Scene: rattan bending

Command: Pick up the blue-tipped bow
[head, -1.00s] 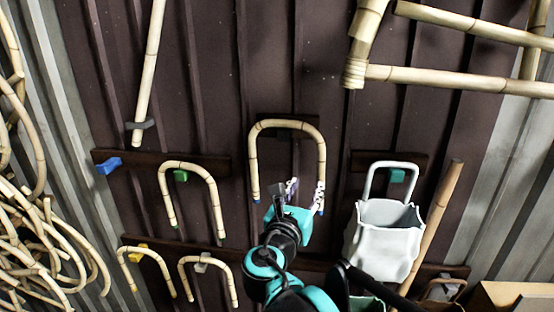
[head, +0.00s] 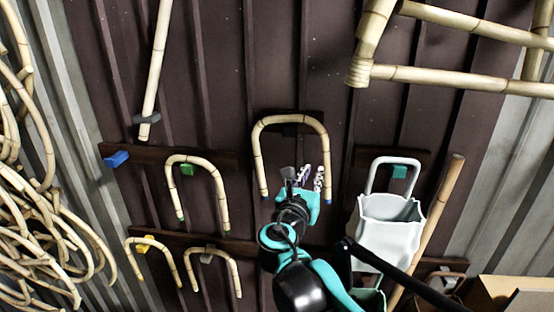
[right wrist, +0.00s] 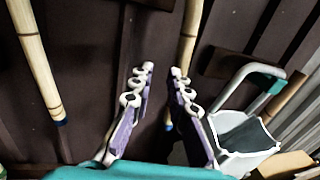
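The blue-tipped bow (head: 291,120) is an upside-down U of pale rattan hanging on a dark rail of the wall, at the centre of the head view. Its legs point down, ending in blue tips. My right gripper (head: 311,178) is between its legs, close to the right leg. In the right wrist view, the right gripper (right wrist: 161,70) is open with nothing gripped; the bow's right leg (right wrist: 189,35) runs behind the right finger, its blue tip showing between the fingers. The left leg (right wrist: 38,65) stands apart at left. My left gripper is not in view.
A green-tipped bow (head: 196,163) hangs to the left, with smaller bows (head: 150,243) below. A white container (head: 388,225) hangs close on the right beside a leaning rattan pole (head: 435,215). A rattan frame (head: 455,82) is at upper right. Loose rattan (head: 45,230) lies at far left.

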